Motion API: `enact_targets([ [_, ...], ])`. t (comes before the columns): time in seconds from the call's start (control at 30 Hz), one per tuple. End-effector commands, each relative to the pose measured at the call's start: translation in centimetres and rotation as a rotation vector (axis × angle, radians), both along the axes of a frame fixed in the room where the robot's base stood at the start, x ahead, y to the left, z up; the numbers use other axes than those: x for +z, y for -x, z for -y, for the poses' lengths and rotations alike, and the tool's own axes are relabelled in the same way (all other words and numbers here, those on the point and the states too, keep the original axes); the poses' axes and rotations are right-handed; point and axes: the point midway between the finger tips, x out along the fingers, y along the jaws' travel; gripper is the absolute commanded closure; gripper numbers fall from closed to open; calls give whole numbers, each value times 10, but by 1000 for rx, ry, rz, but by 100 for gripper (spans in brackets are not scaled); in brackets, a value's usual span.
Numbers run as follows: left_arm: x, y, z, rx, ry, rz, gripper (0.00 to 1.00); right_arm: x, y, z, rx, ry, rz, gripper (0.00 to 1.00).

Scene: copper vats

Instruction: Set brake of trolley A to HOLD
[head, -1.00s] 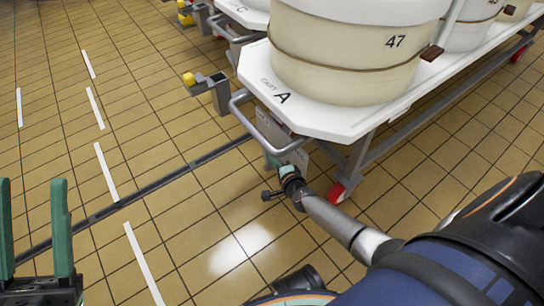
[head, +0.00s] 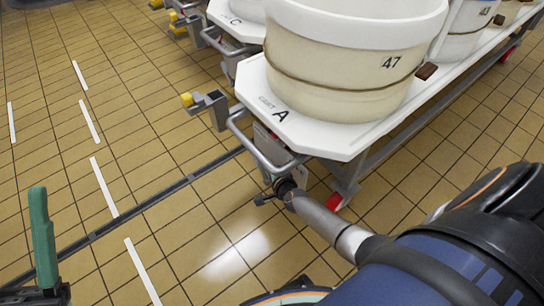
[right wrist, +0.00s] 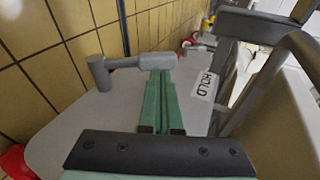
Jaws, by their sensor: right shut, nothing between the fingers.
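Trolley A (head: 330,137) has a white top marked "CART A" and carries a cream vat numbered 47. In the right wrist view its grey brake plate (right wrist: 75,135) bears a white HOLD label (right wrist: 206,84) at the right. A grey brake lever (right wrist: 140,62) with a thick round end at the left lies across the plate, left of the label. My right gripper (right wrist: 160,75) is shut and empty, its green fingertips close to the lever's right part; contact is unclear. In the head view the right gripper (head: 268,180) is below the front handle, mostly hidden. My left gripper shows one upright finger (head: 41,238), with a gap beside it.
The trolley's grey front handle (head: 255,145) and a bracket with a yellow end (head: 203,103) stick out near my right gripper. Trolley C (head: 228,18) stands behind. A red wheel (head: 334,202) is below trolley A. The tiled floor at the left is clear.

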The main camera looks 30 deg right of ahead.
Motion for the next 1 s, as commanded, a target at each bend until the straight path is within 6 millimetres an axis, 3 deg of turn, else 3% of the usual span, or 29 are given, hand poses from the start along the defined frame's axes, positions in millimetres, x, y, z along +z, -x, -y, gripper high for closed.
enact_targets([
  [0.3, -9, 0, 1, 5, -6, 0, 50, -2, -17, -2, 0, -1, 1, 100],
  [1.0, -11, -1, 1, 8, -1, -2, 50, -2, -22, -2, 0, 0, 1, 100],
])
